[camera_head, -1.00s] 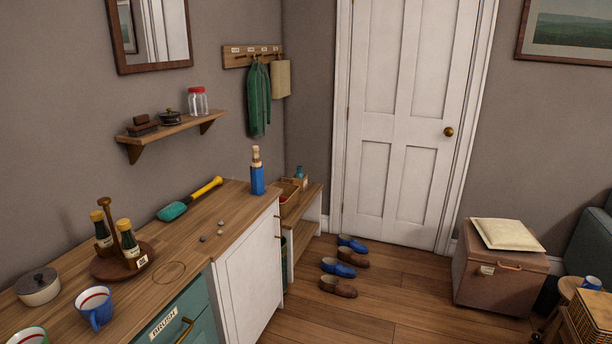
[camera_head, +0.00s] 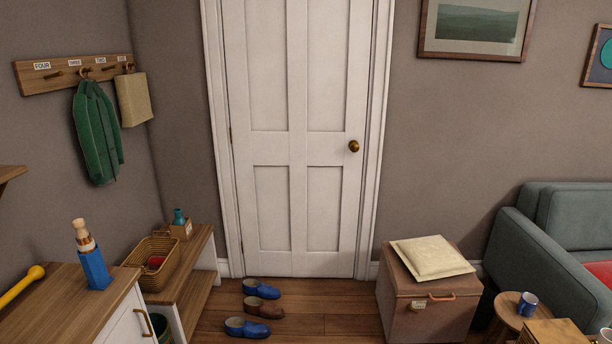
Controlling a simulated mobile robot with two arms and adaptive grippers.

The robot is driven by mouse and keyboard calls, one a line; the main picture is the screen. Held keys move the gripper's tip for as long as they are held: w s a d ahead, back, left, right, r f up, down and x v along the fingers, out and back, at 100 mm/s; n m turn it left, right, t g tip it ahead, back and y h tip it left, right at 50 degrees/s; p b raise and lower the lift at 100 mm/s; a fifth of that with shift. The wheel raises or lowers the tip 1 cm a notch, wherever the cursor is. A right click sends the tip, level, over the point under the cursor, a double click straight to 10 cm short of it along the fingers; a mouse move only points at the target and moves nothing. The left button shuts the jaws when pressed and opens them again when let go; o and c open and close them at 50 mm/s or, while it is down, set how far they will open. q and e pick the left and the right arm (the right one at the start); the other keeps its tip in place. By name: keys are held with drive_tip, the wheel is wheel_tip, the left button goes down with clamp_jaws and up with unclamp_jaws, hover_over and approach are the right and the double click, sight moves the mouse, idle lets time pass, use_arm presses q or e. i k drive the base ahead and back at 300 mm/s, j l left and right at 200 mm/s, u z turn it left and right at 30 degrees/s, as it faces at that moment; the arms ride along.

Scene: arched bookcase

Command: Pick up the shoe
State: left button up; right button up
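Several shoes are on the wooden floor in front of the white door, in the lower middle of the head view. A blue shoe (camera_head: 261,289) lies farthest back. A brown shoe (camera_head: 263,308) lies just in front of it. Another blue shoe (camera_head: 247,328) lies nearest, close to the bottom edge. They lie apart from the bench on the left. Neither of my grippers shows in the view.
A low bench (camera_head: 197,264) with a wicker basket (camera_head: 155,262) stands left of the shoes. A cabinet (camera_head: 75,307) is at the lower left. A brown trunk (camera_head: 430,317) with a cushion (camera_head: 432,257) stands right. Floor (camera_head: 325,310) between shoes and trunk is clear.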

sight(264, 308)
drive_tip(key=i+l+u, duration=0.1)
drive_tip(key=i, duration=0.35)
drive_tip(key=i+l+u, duration=0.1)
drive_tip(key=i, duration=0.3)
drive_tip(key=i+l+u, duration=0.1)
drive_tip(key=i, duration=0.35)
drive_tip(key=i+l+u, duration=0.1)
drive_tip(key=i, duration=0.3)
drive_tip(key=l, duration=0.1)
